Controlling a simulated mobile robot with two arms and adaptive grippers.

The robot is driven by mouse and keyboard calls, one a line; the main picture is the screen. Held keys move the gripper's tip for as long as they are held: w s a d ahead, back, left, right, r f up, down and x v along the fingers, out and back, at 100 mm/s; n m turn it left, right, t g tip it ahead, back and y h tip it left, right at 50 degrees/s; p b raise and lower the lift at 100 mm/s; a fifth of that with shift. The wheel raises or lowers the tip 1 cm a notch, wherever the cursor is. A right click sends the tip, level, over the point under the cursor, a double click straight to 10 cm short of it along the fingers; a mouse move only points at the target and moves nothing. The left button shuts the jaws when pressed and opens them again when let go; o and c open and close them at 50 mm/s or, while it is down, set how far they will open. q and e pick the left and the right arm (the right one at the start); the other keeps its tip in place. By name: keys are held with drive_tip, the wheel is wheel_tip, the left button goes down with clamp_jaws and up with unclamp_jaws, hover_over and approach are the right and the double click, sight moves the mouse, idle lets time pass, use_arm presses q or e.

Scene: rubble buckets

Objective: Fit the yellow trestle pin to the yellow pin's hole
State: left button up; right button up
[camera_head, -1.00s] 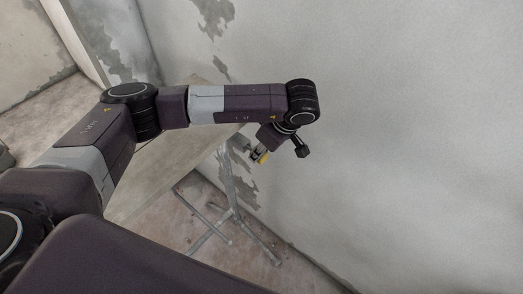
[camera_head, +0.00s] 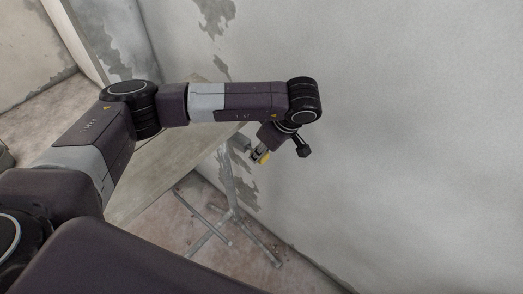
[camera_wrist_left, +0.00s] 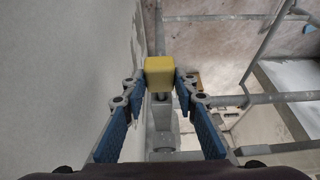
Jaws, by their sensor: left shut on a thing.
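The yellow trestle pin (camera_wrist_left: 159,72) shows as a yellow block head between my left fingertips in the left wrist view, with a grey shaft just below it. My left gripper (camera_wrist_left: 159,86) is shut on the pin. In the head view the yellow pin (camera_head: 264,158) is small at the tip of my left gripper (camera_head: 259,155), beside the top of the grey metal trestle (camera_head: 228,170). The trestle's grey tube (camera_wrist_left: 162,128) shows between the fingers. The hole is not distinguishable, and whether the shaft is in it I cannot tell. My right gripper is not in view.
A worn board tabletop (camera_head: 165,165) lies beneath my left arm, near the trestle. A pale, peeling wall (camera_head: 400,130) rises close to the right of the gripper. The trestle's legs (camera_head: 262,245) spread over the dusty floor (camera_head: 185,228).

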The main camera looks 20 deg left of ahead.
use_arm(q)
drive_tip(key=shift+w+a, duration=0.1)
drive_tip(key=shift+a, duration=0.1)
drive_tip(key=shift+w+a+b, duration=0.3)
drive_tip(key=shift+a+b, duration=0.1)
drive_tip(key=shift+a, duration=0.45)
drive_tip(key=o, duration=1.2)
drive_tip(key=shift+o, duration=0.2)
drive_tip(key=v, duration=1.2)
drive_tip(key=shift+s, duration=0.1)
